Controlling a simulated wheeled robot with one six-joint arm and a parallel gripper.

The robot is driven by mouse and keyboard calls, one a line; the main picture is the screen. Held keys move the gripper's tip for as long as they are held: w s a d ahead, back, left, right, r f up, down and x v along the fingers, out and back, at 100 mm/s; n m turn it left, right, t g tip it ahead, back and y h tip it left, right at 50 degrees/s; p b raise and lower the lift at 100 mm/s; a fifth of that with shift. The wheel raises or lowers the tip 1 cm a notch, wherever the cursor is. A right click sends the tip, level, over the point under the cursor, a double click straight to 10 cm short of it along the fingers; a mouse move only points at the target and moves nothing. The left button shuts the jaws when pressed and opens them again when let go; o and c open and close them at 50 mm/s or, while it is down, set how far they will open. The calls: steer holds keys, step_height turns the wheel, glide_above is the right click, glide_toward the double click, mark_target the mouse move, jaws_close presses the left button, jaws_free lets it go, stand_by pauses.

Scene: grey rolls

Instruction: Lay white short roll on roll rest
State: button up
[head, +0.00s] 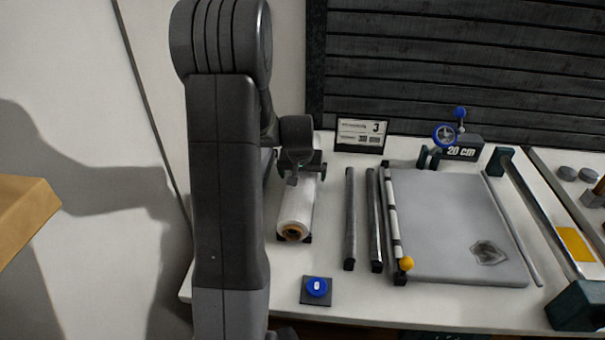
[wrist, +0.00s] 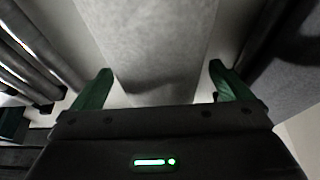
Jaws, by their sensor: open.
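A white roll (head: 296,208) with a brown core lies lengthwise on the left of the table, its near end toward me. Small dark supports show beside its near end; I cannot tell whether they are the roll rest. My gripper (head: 302,170) is over the roll's far half and hides part of it. In the wrist view, the green fingers of my gripper (wrist: 161,85) are apart, one on each side of the pale roll (wrist: 150,40). A gap shows between each finger and the roll; the fingers' exact height against it is unclear.
A blue button (head: 317,287) sits near the front edge. A label sign (head: 361,135) stands behind. Bare table lies around the button.

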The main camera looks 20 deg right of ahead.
steer(key=v, duration=1.3)
steer(key=shift+r, duration=0.4)
steer(key=shift+a, duration=0.1)
steer(key=x, duration=1.3)
steer(key=shift+f, duration=0.35)
steer(key=shift+r+p, duration=0.3)
steer(key=shift+p, duration=0.1)
steer(key=shift+r+p, duration=0.35)
steer(key=shift+r, duration=0.1)
steer(key=shift+f, duration=0.1)
